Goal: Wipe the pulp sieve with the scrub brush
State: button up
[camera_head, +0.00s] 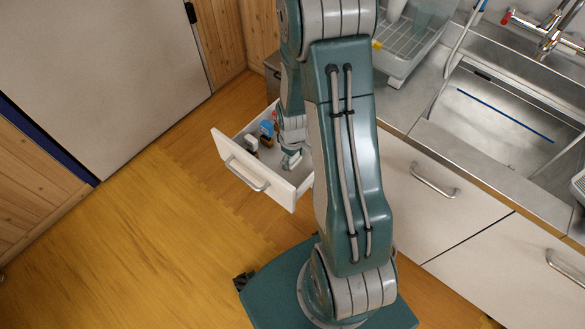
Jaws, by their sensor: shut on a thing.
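My gripper (291,160) is small in view, pointing down inside an open drawer (233,154) just left of my arm. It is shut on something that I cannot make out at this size. No scrub brush can be clearly told apart in the drawer. The pulp sieve is not clearly identifiable. A pale ridged thing (579,184) is cut off by the right edge on the counter, and I cannot tell what it is.
The drawer also holds a blue item (267,128) and a small white item (251,143). A steel sink (500,115) with a tap (548,35) is at right, near a dish rack (405,50). The wooden floor (150,240) at left is clear.

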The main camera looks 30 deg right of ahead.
aim_at(294, 173)
jog(key=shift+f, duration=0.6)
jog(key=f, duration=0.2)
jog(key=d+f, duration=0.1)
jog(key=f, duration=0.1)
jog(key=shift+f, duration=0.15)
jog(key=shift+a, duration=0.35)
jog(key=o, duration=0.7)
jog(key=shift+f, duration=0.15)
jog(key=shift+o, duration=0.8)
jog(key=shift+d, duration=0.2)
